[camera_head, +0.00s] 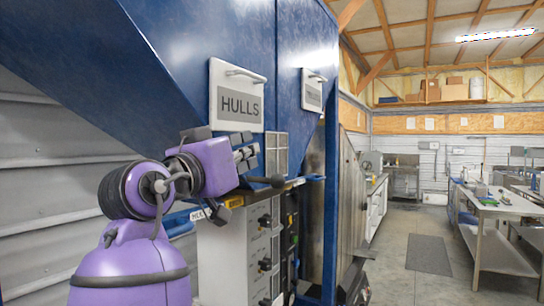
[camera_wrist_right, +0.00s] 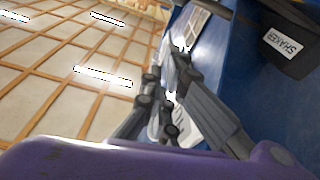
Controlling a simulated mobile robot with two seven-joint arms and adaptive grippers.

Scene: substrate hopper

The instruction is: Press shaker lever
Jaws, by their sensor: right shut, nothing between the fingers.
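My right gripper (camera_head: 250,154) is shut and empty in front of the blue hopper, just below the HULLS plate. Its shut fingers (camera_wrist_right: 172,88) also show in the right wrist view. A short dark rod with a round black knob (camera_head: 277,181), which looks like a lever, sticks out just below and right of the fingers in the head view. A dark box (camera_wrist_right: 290,30) with a SHAKER label (camera_wrist_right: 283,42) is at the upper right of the wrist view, apart from the fingers. I cannot tell whether the gripper touches the rod. My left gripper is not in view.
The blue hopper (camera_head: 215,35) carries a HULLS plate with a handle (camera_head: 238,103) and a second plate (camera_head: 313,90). A grey control cabinet (camera_head: 225,255) with black knobs stands below. The aisle floor (camera_head: 405,225) is open at right, beside a steel table (camera_head: 497,208).

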